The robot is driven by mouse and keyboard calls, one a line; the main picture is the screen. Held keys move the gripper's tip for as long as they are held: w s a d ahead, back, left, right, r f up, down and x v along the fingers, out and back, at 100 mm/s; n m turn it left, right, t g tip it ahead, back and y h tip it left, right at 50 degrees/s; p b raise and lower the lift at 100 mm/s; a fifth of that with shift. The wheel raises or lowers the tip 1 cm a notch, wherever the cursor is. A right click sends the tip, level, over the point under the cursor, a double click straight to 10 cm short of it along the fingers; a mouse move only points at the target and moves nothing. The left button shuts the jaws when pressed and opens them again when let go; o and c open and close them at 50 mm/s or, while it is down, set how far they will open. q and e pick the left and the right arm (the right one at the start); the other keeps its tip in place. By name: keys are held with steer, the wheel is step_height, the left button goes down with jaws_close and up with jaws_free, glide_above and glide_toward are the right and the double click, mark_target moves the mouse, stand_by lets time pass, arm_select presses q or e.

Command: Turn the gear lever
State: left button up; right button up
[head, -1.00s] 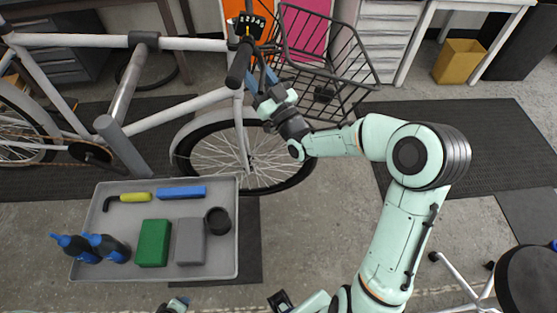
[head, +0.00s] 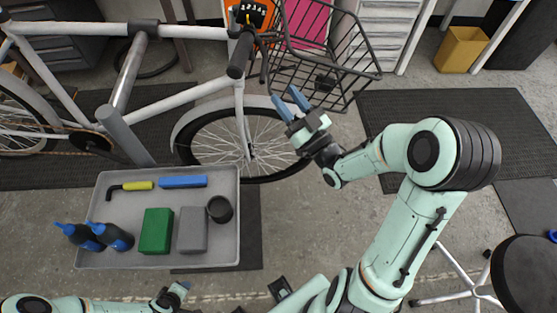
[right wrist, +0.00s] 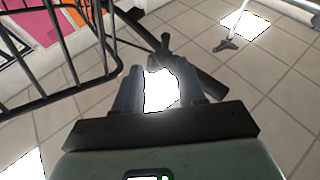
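The gear display (head: 247,14), a dark plate with numbers, sits on the bike's handlebar at the top of the head view. The black handlebar grip (head: 240,57) points towards me below it. I cannot make out the lever itself clearly. My right gripper (head: 290,100) is below and right of the grip, in front of the basket, clear of the handlebar. Its two blue fingers are apart with nothing between them; the right wrist view (right wrist: 158,88) also shows the gap. My left gripper (head: 176,294) is low at the bottom edge; its fingers are too small to read.
A wire basket (head: 330,82) hangs at the bike's front, close to my right gripper. A grey tray (head: 228,252) with bottles, boxes and a hex key stands in front of the bike. A stool (head: 525,280) is at the lower right.

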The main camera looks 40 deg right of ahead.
step_height(320, 180, down, 24)
steer(key=a+m+g+h, duration=0.1)
steer(key=a+m+g, duration=0.1)
steer(key=m+g, duration=0.3)
steer(key=shift+a+r+g, duration=0.15)
steer(key=shift+a+g, duration=0.1)
steer(key=shift+g, duration=1.35)
steer(key=shift+c, duration=0.3)
